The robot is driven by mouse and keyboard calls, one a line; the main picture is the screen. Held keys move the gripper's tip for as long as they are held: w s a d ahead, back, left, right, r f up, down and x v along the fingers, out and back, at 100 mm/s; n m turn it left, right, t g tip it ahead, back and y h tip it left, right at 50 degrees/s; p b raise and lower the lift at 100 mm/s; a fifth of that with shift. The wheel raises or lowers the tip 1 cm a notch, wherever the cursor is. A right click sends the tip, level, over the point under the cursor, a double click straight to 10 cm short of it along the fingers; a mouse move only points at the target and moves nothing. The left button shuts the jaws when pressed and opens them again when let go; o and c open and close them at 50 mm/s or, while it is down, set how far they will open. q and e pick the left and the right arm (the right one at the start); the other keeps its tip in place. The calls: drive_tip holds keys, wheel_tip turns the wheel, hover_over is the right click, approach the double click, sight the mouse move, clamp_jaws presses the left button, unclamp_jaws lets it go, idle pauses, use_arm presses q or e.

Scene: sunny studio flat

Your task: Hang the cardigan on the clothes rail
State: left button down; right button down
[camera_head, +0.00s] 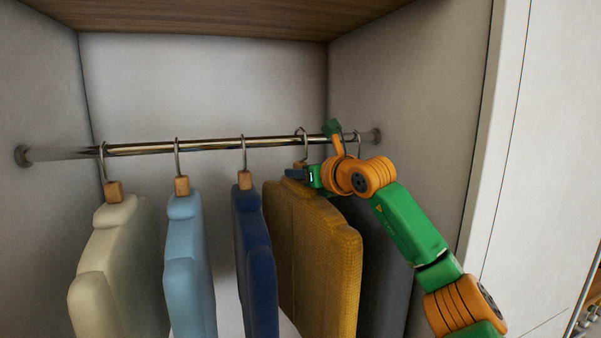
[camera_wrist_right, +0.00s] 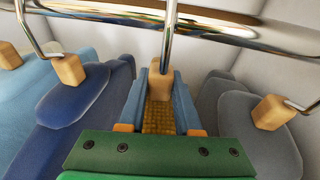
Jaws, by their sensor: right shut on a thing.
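The mustard-yellow cardigan (camera_head: 318,255) hangs from its hanger between the navy garment and a grey one, under the clothes rail (camera_head: 215,145). Its hook (camera_head: 302,133) is up at the rail in the head view. In the wrist view the hook's stem crosses in front of the rail (camera_wrist_right: 215,28) and its top is cut off, so I cannot tell whether it bears on the rail. My right gripper (camera_head: 300,174) is shut on the wooden block of the cardigan's hanger (camera_wrist_right: 160,82), with a finger on each side (camera_wrist_right: 158,100). My left gripper is not in view.
Cream (camera_head: 118,265), light-blue (camera_head: 187,265) and navy (camera_head: 254,260) garments hang to the left. A grey garment (camera_head: 382,260) hangs close on the right, partly behind my arm. Wardrobe walls (camera_head: 410,80) and a wooden top (camera_head: 200,18) enclose the rail.

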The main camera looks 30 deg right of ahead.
drive_tip(key=shift+f+b, duration=0.4)
drive_tip(key=shift+f, duration=0.1)
idle(0.4)
drive_tip(key=c, duration=0.5)
unclamp_jaws()
drive_tip(key=shift+s, duration=0.1)
